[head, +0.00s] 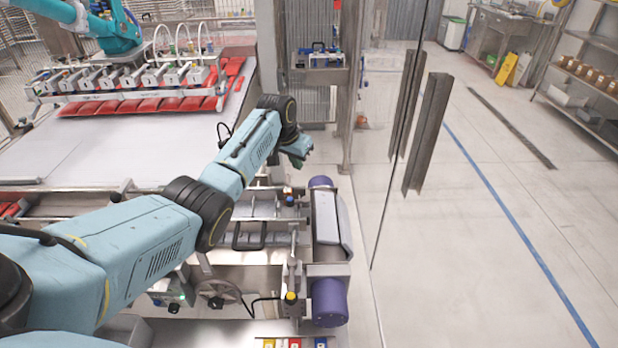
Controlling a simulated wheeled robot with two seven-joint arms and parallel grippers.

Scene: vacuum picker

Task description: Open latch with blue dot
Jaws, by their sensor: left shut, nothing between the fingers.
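A latch with a blue dot (290,200) is on the far side of the metal roller frame, left of the upper purple roller end. It is small in the picture, and I cannot tell its exact position. A similar latch with a yellow dot (290,297) stands at the near side. My left arm reaches in from the left, with its wrist bent down above the far end of the frame. My left gripper (297,163) is small and partly hidden by the wrist. It is shut and empty, above and apart from the blue-dot latch. My right gripper is out of view.
A roller with purple ends (329,301) and a grey cover lies right of the latches. A handwheel (218,293) is at the near side. A glass panel and dark metal handles (428,135) stand to the right. A white conveyor (100,150) fills the left.

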